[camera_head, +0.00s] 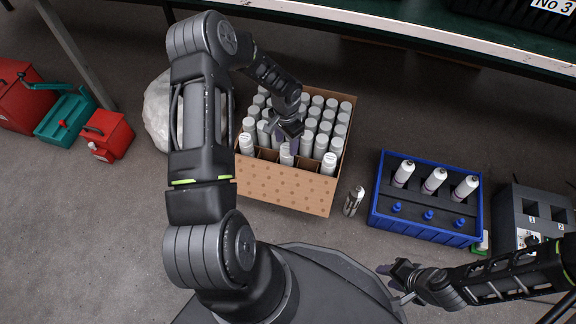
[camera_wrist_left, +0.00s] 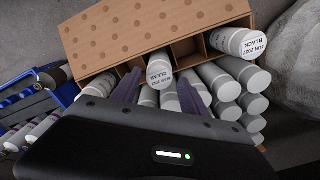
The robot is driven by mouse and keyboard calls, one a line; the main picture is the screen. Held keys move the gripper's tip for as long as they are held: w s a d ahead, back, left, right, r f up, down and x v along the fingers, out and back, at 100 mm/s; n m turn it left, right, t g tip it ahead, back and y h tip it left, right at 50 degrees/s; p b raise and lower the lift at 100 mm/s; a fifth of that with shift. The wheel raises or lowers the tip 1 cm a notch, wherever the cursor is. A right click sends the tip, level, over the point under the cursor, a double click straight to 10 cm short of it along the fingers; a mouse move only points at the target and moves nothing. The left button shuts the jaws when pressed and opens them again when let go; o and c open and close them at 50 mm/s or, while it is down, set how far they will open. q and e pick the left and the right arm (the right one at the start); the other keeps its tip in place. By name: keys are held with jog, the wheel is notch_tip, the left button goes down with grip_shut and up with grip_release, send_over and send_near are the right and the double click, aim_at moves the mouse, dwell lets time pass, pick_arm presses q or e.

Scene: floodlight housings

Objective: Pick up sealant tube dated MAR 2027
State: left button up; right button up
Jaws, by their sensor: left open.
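In the left wrist view, a white-grey sealant tube (camera_wrist_left: 160,74) stands in the carton with a cap label that appears to read MAR 2027 CLEAR. In the head view, a tube at the front middle of the carton (camera_head: 287,158) stands just below my left gripper (camera_head: 290,138). My left gripper (camera_wrist_left: 159,92) is open, its two purple fingers on either side of the labelled tube; I cannot tell whether they touch it. Another tube (camera_wrist_left: 240,43) is labelled JUN 2027 BLACK. My right gripper (camera_head: 393,283) looks open and empty, low on the right.
The cardboard carton (camera_head: 285,188) has divider cells, several tubes and some empty front cells. A blue crate (camera_head: 425,232) holds white tubes and blue nozzles. A shelf edge crosses the top; red cans stand left.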

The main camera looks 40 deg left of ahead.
aim_at(287, 155)
pick_arm(q)
jog(key=shift+f+b, duration=0.5)
jog(key=shift+f, duration=0.8)
notch_tip(287, 155, down, 5)
jog(key=b, duration=0.3)
jog(key=shift+f, duration=0.15)
grip_shut()
jog(key=shift+w, duration=0.1)
dwell(0.4)
